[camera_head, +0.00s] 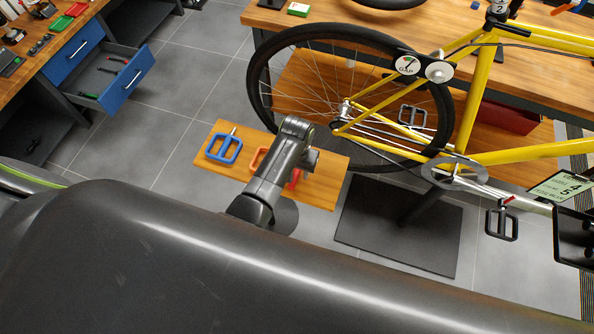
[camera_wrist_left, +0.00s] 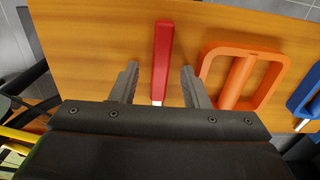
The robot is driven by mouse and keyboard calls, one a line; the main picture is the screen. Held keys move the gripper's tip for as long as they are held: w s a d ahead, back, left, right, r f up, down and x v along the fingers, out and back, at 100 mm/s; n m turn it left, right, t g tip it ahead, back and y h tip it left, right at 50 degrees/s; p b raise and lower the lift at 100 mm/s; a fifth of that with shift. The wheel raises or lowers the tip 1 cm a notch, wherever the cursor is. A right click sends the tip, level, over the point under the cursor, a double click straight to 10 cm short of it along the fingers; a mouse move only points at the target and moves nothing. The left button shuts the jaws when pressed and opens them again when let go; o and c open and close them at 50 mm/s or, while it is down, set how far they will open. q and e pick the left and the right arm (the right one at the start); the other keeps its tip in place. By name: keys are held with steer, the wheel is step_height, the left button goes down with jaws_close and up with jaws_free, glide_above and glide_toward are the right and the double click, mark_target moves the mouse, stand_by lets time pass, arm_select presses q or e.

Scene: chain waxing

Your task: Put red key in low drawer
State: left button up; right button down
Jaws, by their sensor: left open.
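The red key (camera_wrist_left: 163,52) lies on a small wooden board, its red handle pointing away and a thin metal shaft toward me in the left wrist view. In the head view only a bit of its red (camera_head: 295,178) shows beside my arm. My left gripper (camera_wrist_left: 160,75) is open, with one finger on each side of the key, apart from it. In the head view my left wrist is over the board and hides the fingertips. The low drawer (camera_head: 128,83) is blue and pulled open at the upper left. My right gripper is not in view.
The board (camera_head: 322,190) also carries an orange pedal-like frame (camera_wrist_left: 250,75) and a blue one (camera_head: 222,147). A closed blue drawer (camera_head: 76,52) is above the open one, which holds tools with red and green handles. A yellow bicycle (camera_head: 475,110) stands right of the board.

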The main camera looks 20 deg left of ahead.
arm_select(q)
jaws_close()
steer(key=shift+r, duration=0.1)
stand_by(0.4)
